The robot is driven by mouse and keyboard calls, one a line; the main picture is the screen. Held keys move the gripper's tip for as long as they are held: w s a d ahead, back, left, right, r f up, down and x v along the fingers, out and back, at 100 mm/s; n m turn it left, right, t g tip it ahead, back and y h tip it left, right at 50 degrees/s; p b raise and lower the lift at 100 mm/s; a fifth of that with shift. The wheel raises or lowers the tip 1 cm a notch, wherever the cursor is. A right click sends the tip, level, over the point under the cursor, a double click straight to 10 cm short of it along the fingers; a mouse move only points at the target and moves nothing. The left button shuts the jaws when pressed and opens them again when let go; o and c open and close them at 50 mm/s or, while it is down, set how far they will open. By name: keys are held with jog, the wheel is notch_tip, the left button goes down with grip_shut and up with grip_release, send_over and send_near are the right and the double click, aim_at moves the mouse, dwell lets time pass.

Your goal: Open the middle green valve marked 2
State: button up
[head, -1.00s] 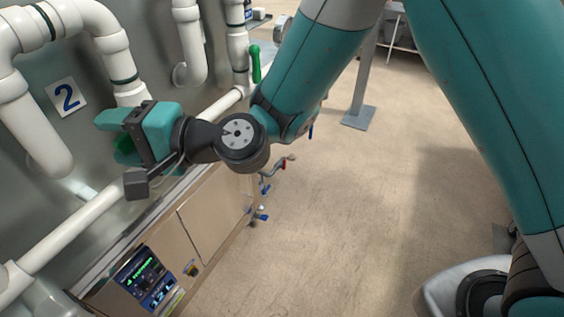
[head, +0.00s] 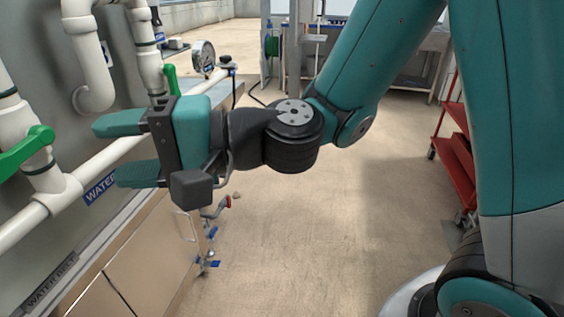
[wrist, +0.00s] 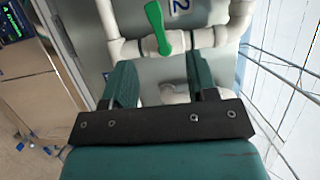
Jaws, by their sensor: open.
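The valve marked 2 has a green lever handle (wrist: 157,28), with the blue 2 on a white label (wrist: 180,6) beside it at the top of the wrist view. The handle lies across its white pipe. In the head view this green handle (head: 28,148) is at the left edge; its number is not in view there. My gripper (head: 108,153) is open and empty, its fingers toward the wall panel, to the right of the handle and apart from it. In the wrist view the handle is beyond my fingertips (wrist: 160,70), roughly between them in line.
Another green handle (head: 170,82) stands farther along the wall, near a round gauge (head: 203,55). A white horizontal pipe (head: 100,163) runs along the panel. Small blue-handled taps (head: 210,263) are low down. A red cart (head: 455,150) stands right; the floor between is clear.

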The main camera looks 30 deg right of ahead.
jog(key=s+d+r+n+g+h+p, duration=0.3)
jog(key=s+d+n+g+h+p, duration=0.2)
jog(key=s+d+n+h+p, duration=0.5)
jog(key=shift+d+r+n+g+h+p, duration=0.3)
jog(key=shift+d+h+p, duration=1)
jog(key=shift+d, duration=0.6)
